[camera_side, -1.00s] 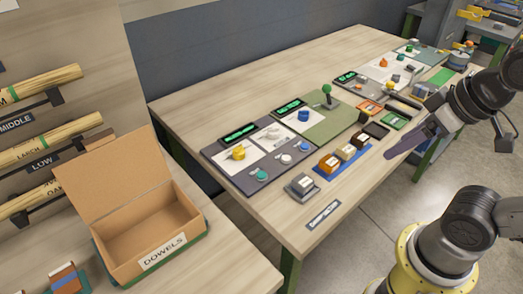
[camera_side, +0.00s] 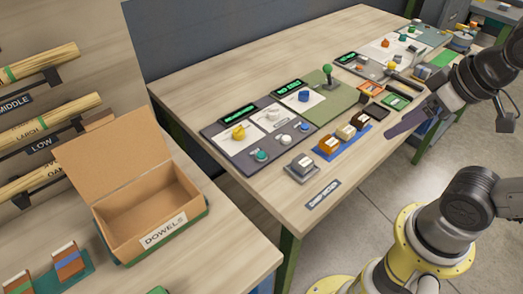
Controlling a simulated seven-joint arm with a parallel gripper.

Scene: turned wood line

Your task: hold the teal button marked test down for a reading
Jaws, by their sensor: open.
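A teal round button (camera_side: 261,155) sits at the front left of a dark control panel (camera_side: 216,136) on the wooden workbench. Its marking is too small to read. A yellow knob (camera_side: 238,132) is behind it, and a small blue round part (camera_side: 304,126) is to its right on the same panel. My gripper (camera_side: 390,134) is off to the right, over the bench's front edge and well apart from the button. Its jaws are open, with nothing seen between them.
A grey block-like device (camera_side: 301,167) and a blue tray (camera_side: 362,132) with several small blocks stand in front of the panels. A green-knobbed lever (camera_side: 327,76) rises behind. An open cardboard dowels box (camera_side: 190,208) is at left.

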